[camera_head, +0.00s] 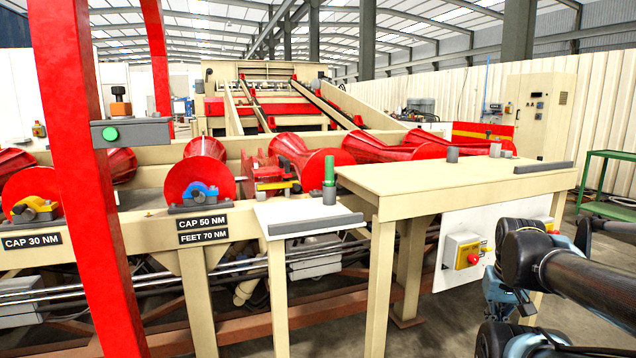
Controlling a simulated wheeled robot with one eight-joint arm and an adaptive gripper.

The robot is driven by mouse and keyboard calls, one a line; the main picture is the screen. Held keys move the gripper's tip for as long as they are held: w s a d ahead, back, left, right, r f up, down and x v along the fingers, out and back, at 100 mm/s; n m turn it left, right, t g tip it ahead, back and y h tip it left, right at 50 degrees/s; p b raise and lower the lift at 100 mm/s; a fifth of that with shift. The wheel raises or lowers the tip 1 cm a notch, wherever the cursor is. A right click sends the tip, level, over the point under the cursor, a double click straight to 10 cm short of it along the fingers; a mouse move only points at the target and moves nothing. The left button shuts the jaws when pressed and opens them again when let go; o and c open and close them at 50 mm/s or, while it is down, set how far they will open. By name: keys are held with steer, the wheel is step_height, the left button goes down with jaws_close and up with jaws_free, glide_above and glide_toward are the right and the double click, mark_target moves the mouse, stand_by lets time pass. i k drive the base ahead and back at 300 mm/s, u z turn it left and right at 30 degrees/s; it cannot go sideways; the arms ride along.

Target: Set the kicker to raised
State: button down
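No part is labelled as the kicker, and I cannot tell for sure which one it is. A red and yellow mechanism (274,178) sits between the red rollers on the conveyor frame; whether it is raised or lowered is unclear. A grey control box with a green button (111,134) is fixed by the red post at the left. My dark arm with blue-grey joints reaches in at the lower right, to the right of this switch box. I cannot make out gripper fingers.
A cream table (440,182) and a small white shelf (300,213) with a green cylinder (329,180) stand before the rollers. A red post (85,190) rises at the left. A green cart (606,180) and cream cabinet (541,118) stand at the right.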

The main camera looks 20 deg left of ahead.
mark_target(261, 168)
steer(key=z, duration=1.25)
steer(key=k, duration=2.05)
steer(key=u, duration=2.05)
steer(key=i, duration=0.5)
steer(key=z, duration=0.1)
